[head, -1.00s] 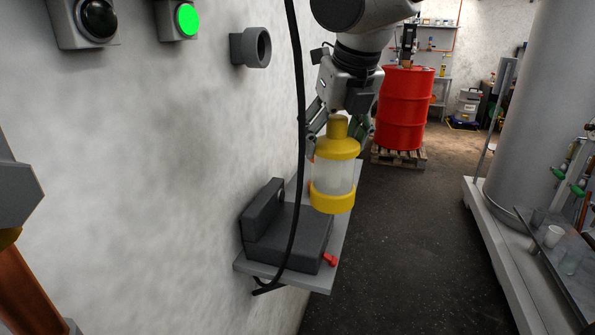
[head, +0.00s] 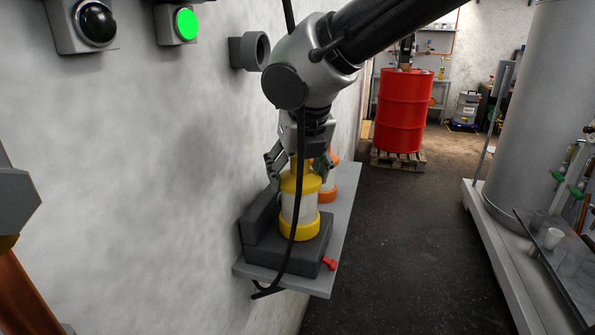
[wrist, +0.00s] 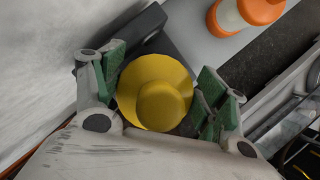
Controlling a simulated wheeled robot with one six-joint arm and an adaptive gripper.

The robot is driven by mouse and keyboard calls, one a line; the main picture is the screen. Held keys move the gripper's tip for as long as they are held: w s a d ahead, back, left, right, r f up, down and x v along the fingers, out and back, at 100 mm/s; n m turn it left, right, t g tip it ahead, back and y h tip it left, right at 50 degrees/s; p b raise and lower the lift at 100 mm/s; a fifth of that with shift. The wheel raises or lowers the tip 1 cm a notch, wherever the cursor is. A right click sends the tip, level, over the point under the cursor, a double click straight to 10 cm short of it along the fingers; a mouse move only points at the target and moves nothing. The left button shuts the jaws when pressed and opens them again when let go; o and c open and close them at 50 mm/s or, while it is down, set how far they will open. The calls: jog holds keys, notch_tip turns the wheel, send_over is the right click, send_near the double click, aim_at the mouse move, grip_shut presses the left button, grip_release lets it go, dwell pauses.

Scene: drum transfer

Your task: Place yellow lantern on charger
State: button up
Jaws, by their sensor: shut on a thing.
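The yellow lantern (head: 307,229), with yellow cap and base and a pale body, is upright over the flat part of the dark grey charger (head: 314,256). Its base looks to be on or just above the pad; I cannot tell if it touches. My gripper (head: 297,166) is shut on the lantern's top from above. In the wrist view the lantern's round yellow top (wrist: 150,75) sits between my green-padded fingers (wrist: 160,88). The charger's raised back (head: 260,218) is at the lantern's left, by the wall. A black cable partly covers lantern and charger.
The charger sits on a grey wall shelf (head: 346,205). An orange-and-white lantern (head: 327,192) stands close behind the yellow one. A red lever (head: 329,264) is at the charger's front right. A red drum (head: 403,110) stands on a pallet farther back. The floor right of the shelf is clear.

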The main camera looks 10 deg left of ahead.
jog(key=o, duration=1.7)
jog(key=shift+f, duration=0.1)
jog(key=v, duration=1.2)
jog(key=shift+w, duration=0.1)
jog(key=shift+d, duration=0.1)
